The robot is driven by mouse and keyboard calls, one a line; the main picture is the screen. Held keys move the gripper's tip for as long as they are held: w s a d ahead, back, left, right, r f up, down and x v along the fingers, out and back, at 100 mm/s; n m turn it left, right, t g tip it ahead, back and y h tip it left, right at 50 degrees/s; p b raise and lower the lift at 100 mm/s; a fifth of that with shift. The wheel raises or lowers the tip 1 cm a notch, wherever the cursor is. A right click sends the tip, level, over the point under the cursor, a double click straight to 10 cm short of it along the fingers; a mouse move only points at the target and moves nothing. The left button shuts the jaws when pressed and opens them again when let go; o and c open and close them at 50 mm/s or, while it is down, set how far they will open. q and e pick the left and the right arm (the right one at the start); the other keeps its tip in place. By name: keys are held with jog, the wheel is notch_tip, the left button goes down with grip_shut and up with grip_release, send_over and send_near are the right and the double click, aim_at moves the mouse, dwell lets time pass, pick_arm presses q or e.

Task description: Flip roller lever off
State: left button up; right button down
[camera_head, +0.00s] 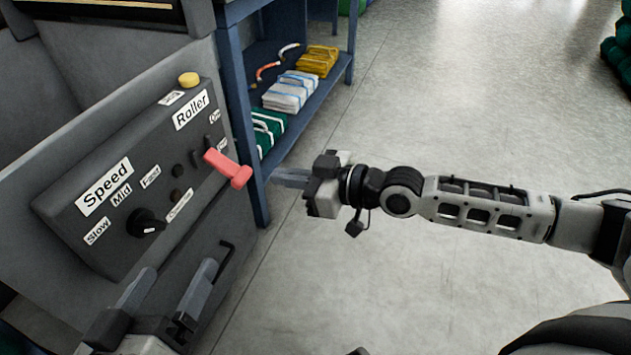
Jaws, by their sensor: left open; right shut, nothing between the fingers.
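The roller lever has a red handle (230,169) and sits at the right end of a grey control panel (95,235), under the "Roller" label (191,110). The handle sticks out from the panel and points down to the right. My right gripper (279,178) is shut and empty, a short way to the right of the handle and apart from it. My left gripper (168,291) is open and empty at the bottom left, below the panel, its fingers pointing up. Neither gripper touches the lever.
The panel also carries a black speed knob (147,222) and a yellow button (189,79). A blue shelf (308,103) with green, white and yellow cases stands behind, close to my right gripper.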

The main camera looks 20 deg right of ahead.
pick_arm(q)
jog(key=shift+d+r+b, duration=0.1)
jog(key=shift+r+b, duration=0.15)
jog(key=shift+b, duration=0.05)
pick_arm(e)
jog(key=s+d, duration=0.1)
jog(key=s+d+f, duration=0.1)
jog(key=s+d, duration=0.2)
jog(key=shift+d+f, duration=0.1)
jog(key=shift+f, duration=0.15)
pick_arm(q)
jog(key=shift+h, duration=0.3)
